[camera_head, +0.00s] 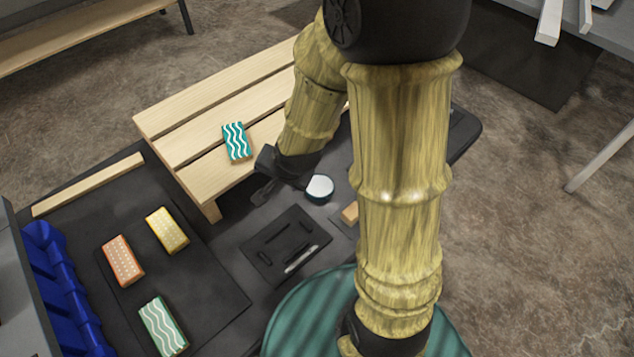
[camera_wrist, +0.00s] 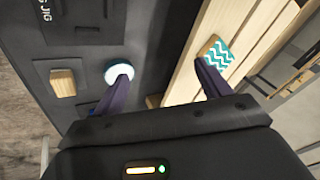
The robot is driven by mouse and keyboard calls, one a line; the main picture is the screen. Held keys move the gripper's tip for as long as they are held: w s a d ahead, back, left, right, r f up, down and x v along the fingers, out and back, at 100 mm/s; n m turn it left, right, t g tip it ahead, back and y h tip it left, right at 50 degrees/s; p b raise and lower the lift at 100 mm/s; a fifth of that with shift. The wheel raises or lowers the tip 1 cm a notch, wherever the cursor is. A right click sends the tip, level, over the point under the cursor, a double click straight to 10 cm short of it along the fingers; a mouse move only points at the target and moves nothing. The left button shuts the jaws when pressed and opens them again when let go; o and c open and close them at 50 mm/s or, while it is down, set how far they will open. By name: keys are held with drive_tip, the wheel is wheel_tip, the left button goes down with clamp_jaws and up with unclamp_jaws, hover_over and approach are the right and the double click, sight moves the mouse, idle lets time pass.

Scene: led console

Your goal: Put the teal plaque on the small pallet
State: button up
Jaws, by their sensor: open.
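The teal plaque (camera_head: 237,142), with white wavy lines, lies flat on the slats of the small wooden pallet (camera_head: 165,122), near its front edge. It also shows in the wrist view (camera_wrist: 217,53), just beyond the tip of one finger. My gripper (camera_head: 272,188) is open and empty, in front of the pallet and to the right of the plaque. In the wrist view my gripper's fingers (camera_wrist: 165,78) are spread wide, with nothing between them. My arm hides the right part of the pallet in the head view.
A green wavy plaque (camera_head: 163,326), an orange plaque (camera_head: 123,260) and a yellow plaque (camera_head: 167,230) lie on the dark mat at left. Blue bins (camera_head: 58,290) stand at the left edge. A round white-topped object (camera_head: 319,187) sits near my gripper.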

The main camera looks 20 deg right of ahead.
drive_tip(key=s+d+r+n+g+h, duration=0.1)
drive_tip(key=s+d+r+n+g, duration=0.2)
drive_tip(key=s+d+n, duration=0.3)
drive_tip(key=shift+s+r+n, duration=0.55)
drive_tip(key=shift+s+n, duration=0.55)
